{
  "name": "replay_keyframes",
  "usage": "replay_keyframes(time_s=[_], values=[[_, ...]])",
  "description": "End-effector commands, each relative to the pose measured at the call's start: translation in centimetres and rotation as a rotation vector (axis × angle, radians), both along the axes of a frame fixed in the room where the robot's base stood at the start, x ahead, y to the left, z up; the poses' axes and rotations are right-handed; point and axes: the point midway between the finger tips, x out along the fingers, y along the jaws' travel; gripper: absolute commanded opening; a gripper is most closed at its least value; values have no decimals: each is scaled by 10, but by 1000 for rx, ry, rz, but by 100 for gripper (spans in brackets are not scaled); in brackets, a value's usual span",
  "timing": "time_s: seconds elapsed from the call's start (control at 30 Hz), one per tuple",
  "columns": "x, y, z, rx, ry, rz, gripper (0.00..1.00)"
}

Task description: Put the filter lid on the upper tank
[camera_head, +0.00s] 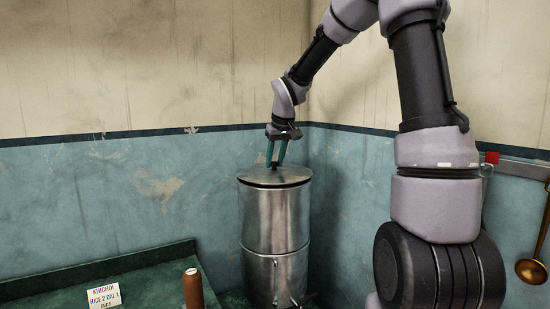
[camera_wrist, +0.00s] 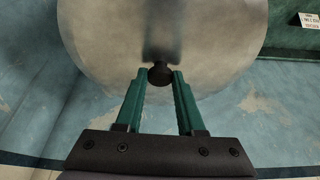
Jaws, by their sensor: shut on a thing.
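The filter tank (camera_head: 272,225) is a tall metal cylinder in two stacked sections. Its upper section is the upper tank (camera_head: 272,212). The round metal lid (camera_head: 290,177) is level over the upper tank's mouth, with a dark line under its edge. I cannot tell whether it rests fully on the rim. My gripper (camera_head: 274,163) points down from above, its green fingers shut on the lid's dark knob. In the wrist view, the fingertips (camera_wrist: 161,75) are on both sides of the knob (camera_wrist: 160,70), and the lid (camera_wrist: 105,45) fills the upper middle.
A green counter (camera_head: 150,268) is at the lower left, with a small sign (camera_head: 104,297) and a brown cylindrical object (camera_head: 193,288) near it. Walls stand close behind the tank. A brass ladle (camera_head: 530,270) hangs at the right from a wall rail (camera_head: 525,168).

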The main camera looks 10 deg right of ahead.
Motion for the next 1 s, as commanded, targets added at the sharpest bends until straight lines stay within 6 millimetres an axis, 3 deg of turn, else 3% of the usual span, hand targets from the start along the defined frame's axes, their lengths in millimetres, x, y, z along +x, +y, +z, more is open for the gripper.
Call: replay_keyframes(time_s=[1.0], values=[[0, 0, -12, 0, 0, 0, 0]])
